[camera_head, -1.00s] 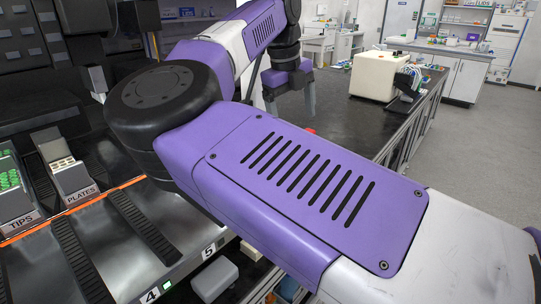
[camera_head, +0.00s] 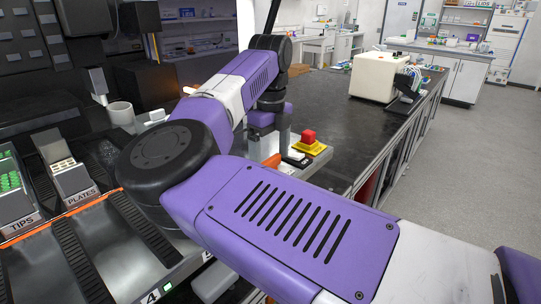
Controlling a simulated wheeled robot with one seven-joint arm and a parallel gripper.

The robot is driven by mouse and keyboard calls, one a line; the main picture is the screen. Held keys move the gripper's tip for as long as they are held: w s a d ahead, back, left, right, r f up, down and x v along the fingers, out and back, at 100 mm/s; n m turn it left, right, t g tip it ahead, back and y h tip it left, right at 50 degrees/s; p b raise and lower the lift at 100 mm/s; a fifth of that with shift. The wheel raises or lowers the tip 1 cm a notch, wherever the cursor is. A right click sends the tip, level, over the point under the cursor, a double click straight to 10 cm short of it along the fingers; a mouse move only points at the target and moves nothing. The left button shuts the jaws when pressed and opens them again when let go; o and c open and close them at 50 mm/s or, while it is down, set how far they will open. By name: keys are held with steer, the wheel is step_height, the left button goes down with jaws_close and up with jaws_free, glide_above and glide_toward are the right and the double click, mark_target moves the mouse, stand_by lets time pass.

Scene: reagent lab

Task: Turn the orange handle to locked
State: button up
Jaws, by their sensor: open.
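A small orange piece (camera_head: 272,160), which looks like the orange handle, shows low beside a white and black block on the dark bench, just above my purple arm link. My arm hides most of it, so I cannot tell its angle. My gripper (camera_head: 283,138) points down at the end of the arm, close above the orange piece. One dark finger shows clearly. The gripper is open, and I see nothing held in it. Whether it touches the handle cannot be told.
A red button on a yellow base (camera_head: 310,146) stands just right of my gripper. A cream-coloured machine (camera_head: 378,76) stands farther back on the bench. A white cup (camera_head: 121,113) and the racks labelled TIPS and PLATES (camera_head: 72,178) are at left. The bench's middle right is clear.

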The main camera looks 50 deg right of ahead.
steer(key=shift+f, duration=0.1)
steer(key=c, duration=1.4)
steer(key=shift+o, duration=0.2)
steer(key=shift+m, duration=0.3)
steer(key=m, duration=0.3)
steer(key=shift+w, duration=0.1)
steer(key=m, duration=1.4)
steer(key=shift+p, duration=0.3)
steer(key=shift+m, duration=0.3)
